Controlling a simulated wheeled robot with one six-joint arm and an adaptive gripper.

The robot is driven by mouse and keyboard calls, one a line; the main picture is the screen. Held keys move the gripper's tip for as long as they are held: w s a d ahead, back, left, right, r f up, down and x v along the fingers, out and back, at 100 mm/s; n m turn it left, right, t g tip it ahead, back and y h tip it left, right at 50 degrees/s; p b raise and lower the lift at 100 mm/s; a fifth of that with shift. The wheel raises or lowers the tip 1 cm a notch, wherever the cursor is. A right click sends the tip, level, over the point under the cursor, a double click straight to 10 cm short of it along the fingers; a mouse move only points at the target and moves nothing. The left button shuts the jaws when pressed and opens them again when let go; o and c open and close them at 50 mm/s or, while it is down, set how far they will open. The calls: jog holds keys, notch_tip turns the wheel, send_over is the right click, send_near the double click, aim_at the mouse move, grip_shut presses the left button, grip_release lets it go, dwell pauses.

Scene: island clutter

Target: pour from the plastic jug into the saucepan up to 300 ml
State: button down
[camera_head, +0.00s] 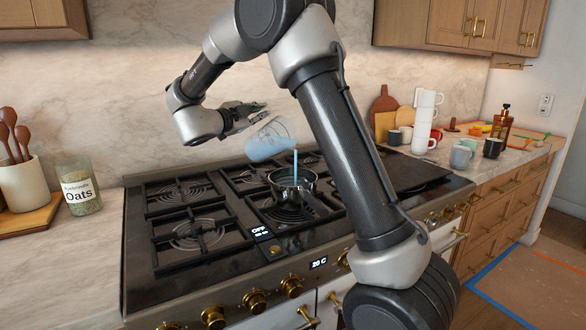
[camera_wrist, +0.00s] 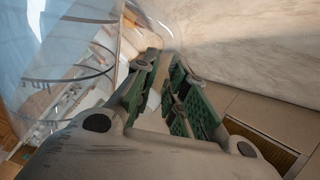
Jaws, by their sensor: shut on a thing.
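The clear plastic jug (camera_head: 270,138) is tilted on its side in the air, with pale blue liquid in it. My gripper (camera_head: 243,113) is shut on the jug at its left side. A thin blue stream falls from the jug's right end into the saucepan (camera_head: 292,181). The saucepan is metal and stands on a burner grate, its dark handle pointing toward the front right. Its liquid level cannot be read. In the wrist view, the jug (camera_wrist: 60,60) shows large at the left, and the green-padded fingers of my gripper (camera_wrist: 165,80) are beside it.
The stove (camera_head: 190,260) shows "OFF" and "20 C" displays. Left of it are an oats jar (camera_head: 80,190) and a utensil crock (camera_head: 22,182). On the right counter stand stacked white mugs (camera_head: 425,125), several cups and an amber bottle (camera_head: 502,122). The left burners are bare.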

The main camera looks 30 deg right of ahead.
jog(key=shift+r, duration=0.1)
dwell(0.3)
jog(key=shift+s+d+m, duration=0.1)
jog(key=shift+s+m, duration=0.1)
jog(key=shift+m, duration=0.1)
dwell(0.3)
jog(key=shift+s+d+m, duration=0.15)
jog(key=shift+s+m, duration=0.1)
jog(key=shift+m, duration=0.05)
dwell(0.8)
jog(key=shift+s+d+m, duration=0.1)
jog(key=shift+s+m, duration=0.15)
jog(key=shift+m, duration=0.05)
dwell(1.2)
jog(key=shift+s+d+f+m, duration=0.15)
jog(key=shift+s+f+m, duration=0.05)
jog(key=shift+s+m, duration=0.1)
